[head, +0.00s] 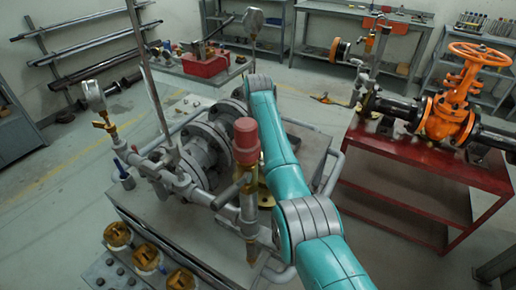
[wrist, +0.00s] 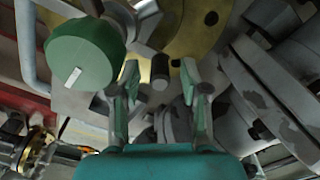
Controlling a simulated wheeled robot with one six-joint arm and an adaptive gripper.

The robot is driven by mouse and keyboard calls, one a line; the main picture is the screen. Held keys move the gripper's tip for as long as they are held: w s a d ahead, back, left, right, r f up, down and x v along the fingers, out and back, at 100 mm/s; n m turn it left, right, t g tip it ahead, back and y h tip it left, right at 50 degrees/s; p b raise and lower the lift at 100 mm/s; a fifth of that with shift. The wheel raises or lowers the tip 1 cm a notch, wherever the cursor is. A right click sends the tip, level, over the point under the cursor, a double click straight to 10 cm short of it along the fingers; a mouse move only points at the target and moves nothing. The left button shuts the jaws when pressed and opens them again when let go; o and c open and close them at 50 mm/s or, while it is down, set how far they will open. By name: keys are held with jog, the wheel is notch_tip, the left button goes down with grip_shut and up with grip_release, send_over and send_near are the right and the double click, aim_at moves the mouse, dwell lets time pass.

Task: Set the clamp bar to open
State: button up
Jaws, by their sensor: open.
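In the wrist view my gripper (wrist: 159,68) is open, with one finger on each side of a short bar with a dark round end (wrist: 160,72). This may be the clamp bar, but I cannot tell for sure. The fingers look apart from it. A brass-coloured disc (wrist: 207,38) with a dark hole lies behind the bar. A green round knob (wrist: 80,57) is close to the left finger. In the head view my gripper is hidden behind my teal arm and the pipework, and the bar cannot be made out there.
Grey flanges (wrist: 268,95) stand close on the right in the wrist view. In the head view, a red-capped fitting (head: 246,140) and flanged pipes (head: 203,145) crowd the metal bench (head: 190,235). An orange valve (head: 450,110) stands on a red table (head: 400,165) at right. Open floor lies left.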

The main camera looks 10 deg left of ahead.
grip_shut()
jog(key=shift+w, duration=0.1)
jog(key=shift+w+d+r+m, duration=0.1)
jog(key=shift+w+d+m, duration=0.4)
jog(key=shift+w+m, duration=0.2)
jog(key=w+d+m, duration=0.1)
jog(key=d+m, duration=0.1)
jog(key=w+d+m, duration=0.2)
jog(key=d+m, duration=0.1)
jog(key=w+d+m, duration=0.2)
jog(key=d+m, duration=0.1)
jog(key=shift+w+d, duration=0.1)
jog(key=shift+w+d+m, duration=0.15)
jog(key=shift+d+m, duration=0.75)
jog(key=shift+d, duration=0.15)
